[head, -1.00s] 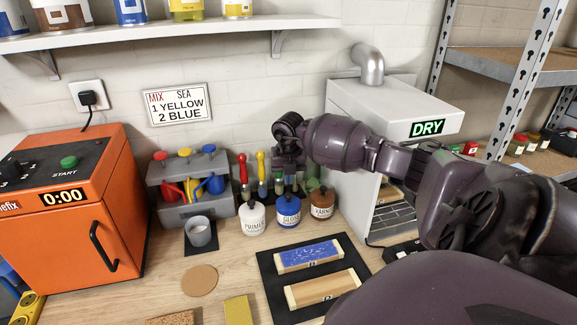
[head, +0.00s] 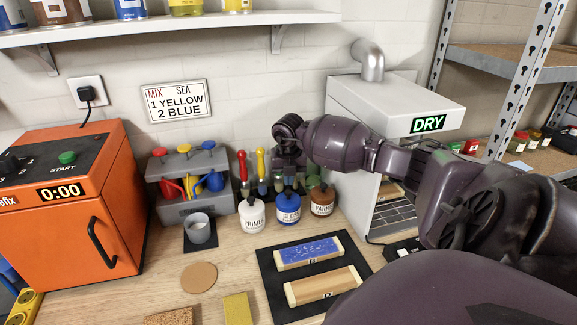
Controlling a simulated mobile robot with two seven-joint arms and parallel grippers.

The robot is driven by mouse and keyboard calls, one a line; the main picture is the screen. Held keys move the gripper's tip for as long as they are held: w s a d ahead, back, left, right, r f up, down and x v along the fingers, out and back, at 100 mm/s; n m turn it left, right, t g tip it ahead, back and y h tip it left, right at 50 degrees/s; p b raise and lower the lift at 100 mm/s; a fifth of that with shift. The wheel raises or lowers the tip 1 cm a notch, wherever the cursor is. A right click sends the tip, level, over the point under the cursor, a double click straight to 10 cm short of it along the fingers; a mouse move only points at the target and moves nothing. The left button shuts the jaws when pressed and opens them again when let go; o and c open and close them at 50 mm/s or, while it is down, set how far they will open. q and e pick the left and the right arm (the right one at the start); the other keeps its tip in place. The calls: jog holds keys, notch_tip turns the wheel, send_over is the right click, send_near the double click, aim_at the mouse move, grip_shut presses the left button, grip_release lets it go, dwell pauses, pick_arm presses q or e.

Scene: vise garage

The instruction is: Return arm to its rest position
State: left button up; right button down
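My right arm (head: 345,143) reaches in from the right across the front of the white DRY cabinet. My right gripper (head: 289,184) points down at the brush holder, behind the bottles and just right of the yellow-handled brush (head: 261,165). Its fingertips are small and dark and blend with the things around them, so I cannot tell whether they are open or shut on something. My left gripper is not in view.
Primer (head: 252,216), gloss (head: 288,210) and varnish (head: 321,202) bottles stand just in front of the gripper. Two wood blocks, one blue-topped (head: 308,251), lie on a black mat (head: 277,292). An orange machine (head: 62,235) stands left.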

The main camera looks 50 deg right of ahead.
aim_at(288, 191)
jog(key=shift+f+b, duration=0.7)
jog(key=shift+f, duration=0.4)
jog(key=shift+f+b, duration=0.3)
jog(key=shift+f, duration=0.2)
jog(key=shift+r, duration=0.1)
jog(key=shift+r, duration=0.1)
jog(key=shift+r+p, duration=1.05)
jog(key=shift+r, duration=0.4)
jog(key=shift+r+p, duration=0.45)
jog(key=shift+r, duration=0.35)
jog(key=shift+r+p, duration=0.35)
jog(key=shift+r, duration=1.1)
